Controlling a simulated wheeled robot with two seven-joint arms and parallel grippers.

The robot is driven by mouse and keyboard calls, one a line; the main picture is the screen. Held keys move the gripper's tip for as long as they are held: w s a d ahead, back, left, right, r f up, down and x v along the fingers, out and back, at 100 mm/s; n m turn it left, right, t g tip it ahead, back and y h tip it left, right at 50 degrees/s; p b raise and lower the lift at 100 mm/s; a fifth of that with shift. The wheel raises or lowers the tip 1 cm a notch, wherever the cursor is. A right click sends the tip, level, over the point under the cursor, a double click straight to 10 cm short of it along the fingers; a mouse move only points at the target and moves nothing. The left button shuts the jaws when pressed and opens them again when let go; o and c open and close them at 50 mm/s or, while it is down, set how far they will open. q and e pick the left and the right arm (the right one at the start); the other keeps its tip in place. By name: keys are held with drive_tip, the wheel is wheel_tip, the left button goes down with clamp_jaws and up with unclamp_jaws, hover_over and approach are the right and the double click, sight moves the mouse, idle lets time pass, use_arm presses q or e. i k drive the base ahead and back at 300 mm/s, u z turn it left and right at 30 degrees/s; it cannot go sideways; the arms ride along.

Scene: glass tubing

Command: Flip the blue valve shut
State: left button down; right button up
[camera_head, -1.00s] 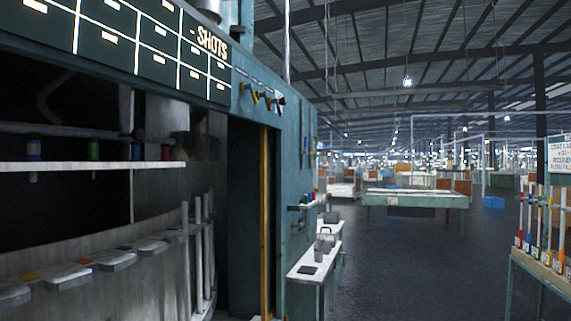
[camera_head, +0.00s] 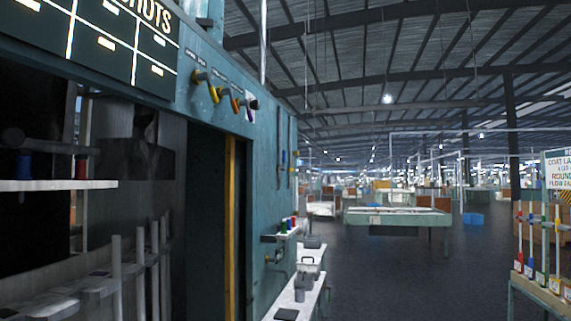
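A row of small valves sits high on the teal wall panel, right of the dark board. One has a yellow handle (camera_head: 213,93) and the middle one an orange handle (camera_head: 235,104). The rightmost valve (camera_head: 250,110) has a dark body and a pale bluish handle hanging down; it is small, and I cannot tell for sure that it is the blue one. All these handles point downward, a little tilted. Neither of my grippers shows in the head view.
The teal wall (camera_head: 262,180) runs along the left with a dark doorway (camera_head: 206,220). A narrow white bench (camera_head: 298,300) stands against it. Open dark floor (camera_head: 400,270) lies to the right. A rack of coloured tubes (camera_head: 540,265) stands far right, and a green table (camera_head: 398,218) behind.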

sight(283, 169)
drive_tip(key=i, duration=0.75)
drive_tip(key=z, duration=0.65)
drive_tip(key=i, duration=0.95)
drive_tip(key=z, duration=0.55)
drive_tip(key=i, duration=1.9)
drive_tip(key=u, duration=1.3)
drive_tip(key=i, duration=0.3)
drive_tip(key=u, duration=0.15)
